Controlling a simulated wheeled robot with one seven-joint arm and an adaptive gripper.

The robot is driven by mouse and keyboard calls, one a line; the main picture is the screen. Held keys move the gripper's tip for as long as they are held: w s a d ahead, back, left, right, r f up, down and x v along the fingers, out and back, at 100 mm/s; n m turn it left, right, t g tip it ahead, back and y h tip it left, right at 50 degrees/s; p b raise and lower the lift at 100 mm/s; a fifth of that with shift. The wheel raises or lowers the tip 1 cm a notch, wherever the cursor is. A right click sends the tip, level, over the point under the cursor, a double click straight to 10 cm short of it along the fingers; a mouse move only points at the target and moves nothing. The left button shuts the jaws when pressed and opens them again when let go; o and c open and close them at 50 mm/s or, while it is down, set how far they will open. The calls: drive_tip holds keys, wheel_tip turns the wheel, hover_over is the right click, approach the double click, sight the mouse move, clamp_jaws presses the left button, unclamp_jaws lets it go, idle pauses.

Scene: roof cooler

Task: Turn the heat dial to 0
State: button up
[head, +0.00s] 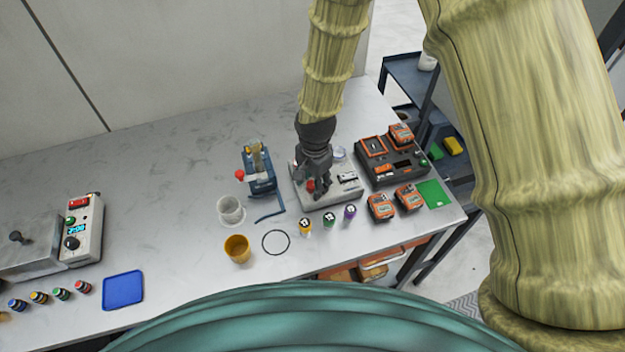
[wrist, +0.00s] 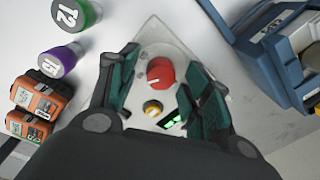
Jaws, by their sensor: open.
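My gripper (head: 321,188) points down over a light grey device (head: 345,192) in the middle right of the table. In the wrist view my gripper (wrist: 162,68) is open, its two dark fingers on either side of a round red dial (wrist: 160,73) with a white pointer mark. I cannot tell whether they touch it. The red dial also shows beside the fingers in the head view (head: 311,185). A small yellow knob (wrist: 152,108) and a green-lit display (wrist: 172,119) sit below it. No heat label is readable. Another black dial (head: 71,243) is on the control box at left.
A blue tool (head: 260,172) stands left of the device. Small labelled cylinders, including a purple one (head: 350,212), stand in front. Orange battery packs (head: 380,207) and a dark charger (head: 390,160) are close on the right. The table's middle left is clear.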

drive_tip(key=shift+c, duration=0.5)
drive_tip(key=c, duration=0.9)
drive_tip(key=shift+c, duration=0.2)
drive_tip(key=shift+n, duration=0.4)
drive_tip(key=n, duration=0.4)
drive_tip(key=shift+b, duration=0.3)
drive_tip(key=n, duration=0.4)
drive_tip(key=shift+w+n, duration=0.15)
drive_tip(key=shift+n, duration=0.15)
drive_tip(key=n, duration=0.7)
drive_tip(key=shift+a, duration=0.1)
drive_tip(key=n, duration=0.6)
drive_tip(key=shift+n+g, duration=0.3)
drive_tip(key=shift+n, duration=0.1)
